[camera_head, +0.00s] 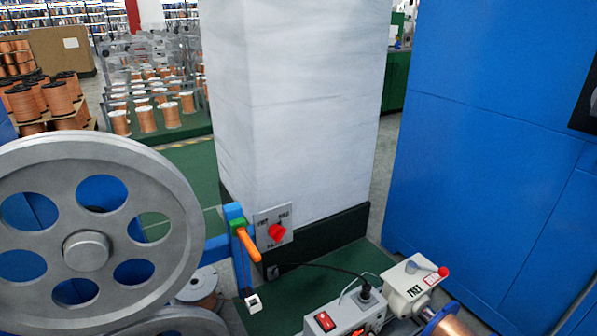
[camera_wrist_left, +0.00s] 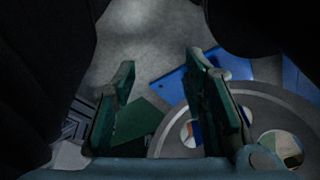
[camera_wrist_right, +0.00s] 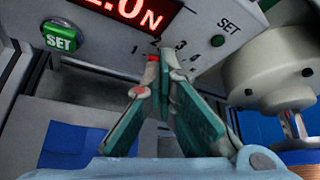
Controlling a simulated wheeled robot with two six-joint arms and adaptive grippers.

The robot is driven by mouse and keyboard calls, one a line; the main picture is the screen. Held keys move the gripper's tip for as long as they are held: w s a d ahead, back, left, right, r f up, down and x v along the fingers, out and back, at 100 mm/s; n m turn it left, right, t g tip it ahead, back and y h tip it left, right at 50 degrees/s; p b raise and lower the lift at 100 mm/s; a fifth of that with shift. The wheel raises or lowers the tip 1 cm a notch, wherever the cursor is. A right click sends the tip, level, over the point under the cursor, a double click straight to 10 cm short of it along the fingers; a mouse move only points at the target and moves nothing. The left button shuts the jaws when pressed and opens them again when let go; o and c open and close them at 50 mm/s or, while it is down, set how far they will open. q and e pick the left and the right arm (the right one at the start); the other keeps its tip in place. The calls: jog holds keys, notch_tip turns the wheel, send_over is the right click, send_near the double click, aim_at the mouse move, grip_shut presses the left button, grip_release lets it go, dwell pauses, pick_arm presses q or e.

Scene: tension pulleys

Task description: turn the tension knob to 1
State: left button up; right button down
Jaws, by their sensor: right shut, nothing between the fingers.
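In the right wrist view a white panel (camera_wrist_right: 105,42) carries a dial scale marked 1 to 4. A small red part (camera_wrist_right: 151,58), seemingly of the tension knob, shows under the 2; the rest of the knob is hidden behind my fingers. My right gripper (camera_wrist_right: 158,66) is shut and empty, its tips at the dial below the numerals. I cannot tell whether they touch the knob. A red display (camera_wrist_right: 135,12) reads ".0N", its first digit cut by the frame edge. My left gripper (camera_wrist_left: 157,68) is open and empty. The head view shows neither gripper.
The head view shows a grey pulley wheel (camera_head: 160,185), a red knob (camera_head: 277,231) on a pillar plate, and a box with a red switch (camera_head: 325,320).

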jog(key=shift+s+a+r+p, duration=0.15)
jog(key=shift+r+p, duration=0.25)
jog(key=shift+p, duration=0.05)
jog(key=s+d, duration=0.2)
jog(key=s, duration=0.1)
jog(key=s+d+p, duration=0.1)
jog(key=s, duration=0.1)
jog(key=shift+f, duration=0.1)
jog(key=w+a, duration=0.1)
jog(key=w+a+b, duration=0.1)
jog(key=w, duration=0.1)
jog(key=w+b, duration=0.1)
jog(key=w, duration=0.1)
jog(key=shift+w+a+r, duration=0.2)
jog(key=shift+a+r, duration=0.15)
jog(key=shift+a, duration=0.05)
jog(key=shift+w+d+f, duration=0.1)
jog(key=shift+d+f, duration=0.1)
jog(key=shift+f, duration=0.3)
dwell(1.0)
